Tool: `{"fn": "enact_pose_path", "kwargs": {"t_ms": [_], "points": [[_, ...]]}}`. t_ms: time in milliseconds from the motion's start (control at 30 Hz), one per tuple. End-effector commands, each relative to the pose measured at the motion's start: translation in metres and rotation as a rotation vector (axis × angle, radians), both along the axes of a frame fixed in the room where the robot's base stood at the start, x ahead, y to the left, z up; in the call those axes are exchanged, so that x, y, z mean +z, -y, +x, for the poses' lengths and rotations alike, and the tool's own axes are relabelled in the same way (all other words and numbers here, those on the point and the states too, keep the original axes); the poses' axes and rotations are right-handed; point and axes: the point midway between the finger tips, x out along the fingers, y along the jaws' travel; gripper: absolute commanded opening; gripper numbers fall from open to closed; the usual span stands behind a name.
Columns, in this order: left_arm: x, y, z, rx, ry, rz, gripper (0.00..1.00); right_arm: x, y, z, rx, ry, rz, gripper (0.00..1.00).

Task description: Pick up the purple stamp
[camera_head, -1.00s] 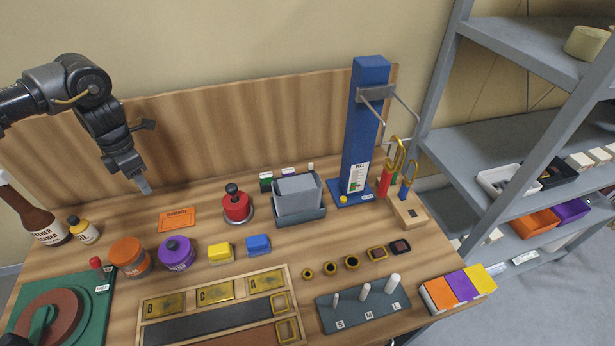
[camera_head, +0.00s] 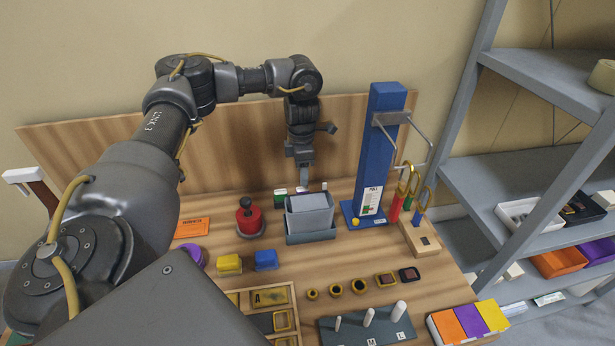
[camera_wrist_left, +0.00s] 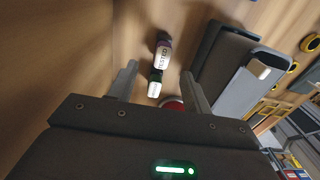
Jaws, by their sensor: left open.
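The purple stamp (camera_head: 301,190) is small and stands behind the grey box, between a green stamp (camera_head: 280,193) and another small stamp (camera_head: 324,187). My left gripper (camera_head: 304,180) points down just above and behind this row, close to the purple stamp. In the left wrist view the open gripper (camera_wrist_left: 160,85) has nothing between its fingertips that it touches. A purple part (camera_wrist_left: 163,38) shows beyond a white label reading TESTED, with green and white parts nearer. I cannot tell there where one stamp ends and another begins. My right gripper is out of view.
The grey box (camera_head: 310,218) in its dark tray stands in front of the stamps, and a red round-based stamper (camera_head: 249,218) is to its left. A blue column (camera_head: 376,150) rises to the right. The wooden back panel (camera_head: 235,150) is close behind.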

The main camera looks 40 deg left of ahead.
Motion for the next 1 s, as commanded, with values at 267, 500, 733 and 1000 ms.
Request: {"fn": "enact_pose_path", "kwargs": {"t_ms": [267, 500, 733, 1000], "points": [[-0.035, 0.001, 0.0, -0.001, -0.001, 0.0, 0.49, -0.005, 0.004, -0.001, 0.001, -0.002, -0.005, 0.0], [-0.042, 0.001, -0.001, -0.002, -0.002, 0.0, 0.49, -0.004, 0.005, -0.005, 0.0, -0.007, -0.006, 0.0], [-0.07, 0.003, -0.005, 0.0, -0.004, -0.002, 0.49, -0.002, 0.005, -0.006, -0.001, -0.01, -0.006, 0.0], [-0.089, 0.003, -0.004, -0.002, -0.001, 0.001, 0.49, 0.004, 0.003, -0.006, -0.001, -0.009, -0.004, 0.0]]}}
